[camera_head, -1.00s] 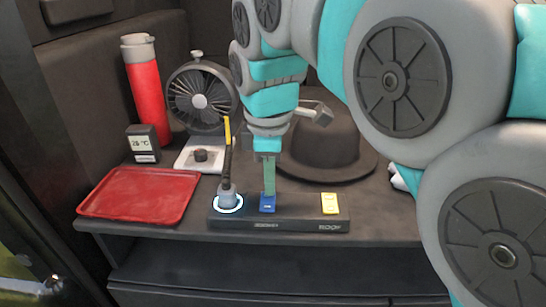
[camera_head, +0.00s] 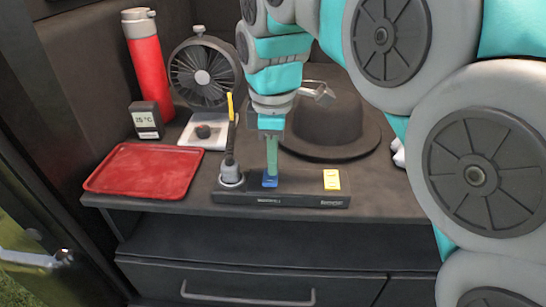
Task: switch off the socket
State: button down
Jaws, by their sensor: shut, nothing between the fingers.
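The socket is a black power strip (camera_head: 300,199) lying along the front edge of the shelf. A grey plug (camera_head: 230,174) with an upright cable stands in its left end, and the ring around the plug is unlit. A blue switch (camera_head: 270,181) sits near the strip's middle and a yellow switch (camera_head: 332,180) near its right end. My gripper (camera_head: 271,172) points straight down, shut and empty, with its green fingertips at the blue switch. They appear to touch it, and they hide its back part.
A red tray (camera_head: 145,172) lies left of the strip. Behind stand a red bottle (camera_head: 148,65), a fan (camera_head: 205,72), a temperature display (camera_head: 146,120) and a white pad with a black knob (camera_head: 205,132). A dark hat (camera_head: 330,125) sits behind my gripper. A drawer (camera_head: 245,285) is below.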

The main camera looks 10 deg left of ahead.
aim_at(273, 179)
jog(key=shift+s+f, duration=0.15)
jog(key=shift+f, duration=0.2)
jog(key=shift+s+d+r, duration=0.1)
jog(key=shift+s, duration=0.65)
jog(key=shift+r, duration=0.1)
jog(key=shift+w+r, duration=0.1)
jog(key=shift+r, duration=0.25)
notch_tip(273, 179, up, 7)
jog(key=shift+r, duration=0.15)
jog(key=shift+r, duration=0.1)
